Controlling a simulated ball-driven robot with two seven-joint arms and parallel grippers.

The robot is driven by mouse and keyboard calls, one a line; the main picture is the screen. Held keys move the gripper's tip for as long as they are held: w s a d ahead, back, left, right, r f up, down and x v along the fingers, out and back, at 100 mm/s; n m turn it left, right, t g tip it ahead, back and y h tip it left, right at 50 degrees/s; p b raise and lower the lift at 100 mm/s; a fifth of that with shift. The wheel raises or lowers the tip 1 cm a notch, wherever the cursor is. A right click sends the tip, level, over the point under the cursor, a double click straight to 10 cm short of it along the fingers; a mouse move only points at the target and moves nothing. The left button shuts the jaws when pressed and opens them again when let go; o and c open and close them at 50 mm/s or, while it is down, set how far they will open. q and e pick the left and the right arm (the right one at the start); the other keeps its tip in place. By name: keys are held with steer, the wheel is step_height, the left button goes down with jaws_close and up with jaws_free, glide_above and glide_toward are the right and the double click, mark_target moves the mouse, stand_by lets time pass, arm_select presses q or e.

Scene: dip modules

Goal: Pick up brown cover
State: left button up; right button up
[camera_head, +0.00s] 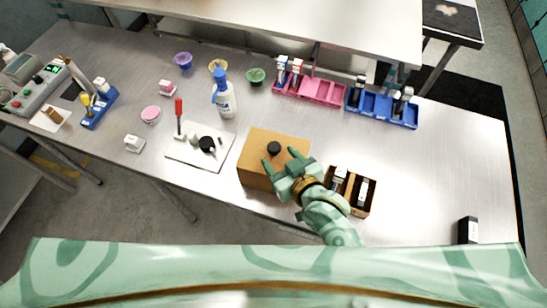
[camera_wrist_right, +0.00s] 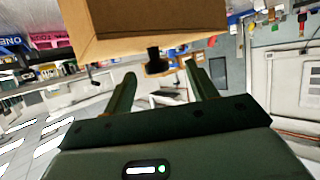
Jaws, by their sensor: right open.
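The brown cover (camera_head: 257,138) is a box-shaped lid with a black knob (camera_head: 273,148) on top, standing near the front edge of the table. In the right wrist view the brown cover (camera_wrist_right: 150,28) fills the upper middle, and its black knob (camera_wrist_right: 155,60) shows between the two fingers. My right gripper (camera_head: 279,160) is over the cover's right part, just in front of the knob. It is open and empty, with fingers apart on either side of the knob's direction; I cannot tell whether they touch it. The right hand hides part of the cover's right side. My left gripper is not in view.
A divided brown box (camera_head: 367,213) stands right of the hand. A white board (camera_head: 180,154) with tools lies left of the cover, a white-blue bottle (camera_head: 226,105) behind it. Pink (camera_head: 325,98) and blue (camera_head: 400,117) racks stand at the back. The table's right part is mostly clear.

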mark_target(278, 152)
steer(key=x, duration=0.5)
steer(key=shift+w+d+f, duration=0.1)
steer(key=shift+w+f, duration=0.05)
steer(key=shift+w, duration=0.25)
steer(key=shift+s, duration=0.1)
steer(key=c, duration=0.4)
jaws_close()
